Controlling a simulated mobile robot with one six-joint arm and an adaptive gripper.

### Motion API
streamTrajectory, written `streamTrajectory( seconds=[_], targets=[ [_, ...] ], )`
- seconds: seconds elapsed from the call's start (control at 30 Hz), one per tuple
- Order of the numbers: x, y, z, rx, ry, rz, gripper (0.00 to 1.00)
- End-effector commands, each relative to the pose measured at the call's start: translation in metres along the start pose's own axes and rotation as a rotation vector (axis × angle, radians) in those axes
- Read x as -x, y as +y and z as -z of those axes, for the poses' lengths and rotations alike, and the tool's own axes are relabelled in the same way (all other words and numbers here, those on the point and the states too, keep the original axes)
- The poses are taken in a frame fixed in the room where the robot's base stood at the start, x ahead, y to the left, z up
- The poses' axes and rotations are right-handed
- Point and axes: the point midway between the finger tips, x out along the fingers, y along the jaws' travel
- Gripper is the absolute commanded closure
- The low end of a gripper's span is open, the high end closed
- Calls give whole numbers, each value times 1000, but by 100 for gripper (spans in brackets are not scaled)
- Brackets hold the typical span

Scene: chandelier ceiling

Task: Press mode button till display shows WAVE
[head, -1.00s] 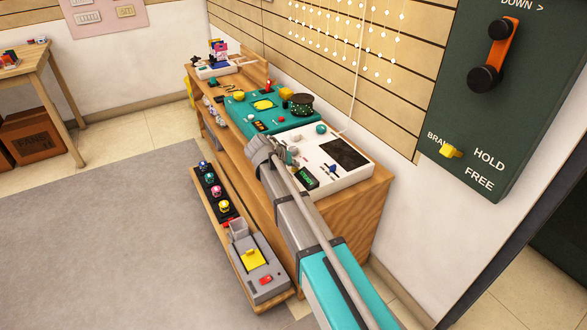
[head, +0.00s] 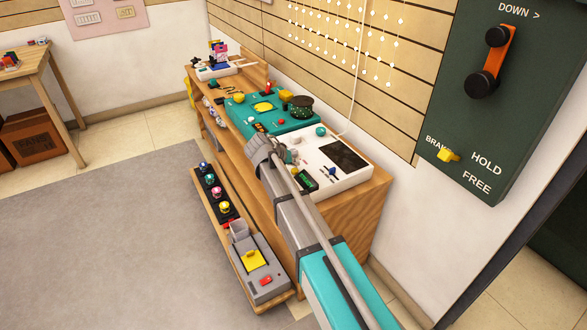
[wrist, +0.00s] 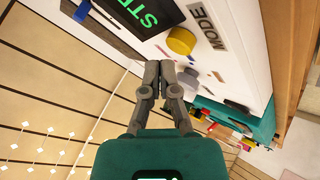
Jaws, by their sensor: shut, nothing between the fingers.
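The white console (head: 349,176) lies on the near end of the wooden bench. In the wrist view its dark display (wrist: 145,14) shows green letters starting "STE", cut off by the picture edge. A yellow round button (wrist: 181,41) sits beside the "MODE" label (wrist: 208,28). My gripper (wrist: 166,64) is shut and empty, its fingertips together just below the yellow button in the wrist view. Whether they touch it I cannot tell. In the head view my gripper (head: 287,153) is over the console's left side, and my arm hides part of that side.
A teal console (head: 247,121) with knobs and a dark round pot (head: 301,106) stand just beyond on the bench. A slatted wall rises behind. A lower shelf holds a grey box (head: 258,273) and several colored knobs. The grey rug is clear.

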Motion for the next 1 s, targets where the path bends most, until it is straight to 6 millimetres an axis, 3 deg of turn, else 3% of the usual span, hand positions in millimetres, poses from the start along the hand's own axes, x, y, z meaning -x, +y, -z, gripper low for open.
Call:
streamTrajectory(
  seconds=[0.47,1.0],
  targets=[
    [3,2,2,0,0,0,100],
    [29,20,21,0,0,0,100]
  ],
)
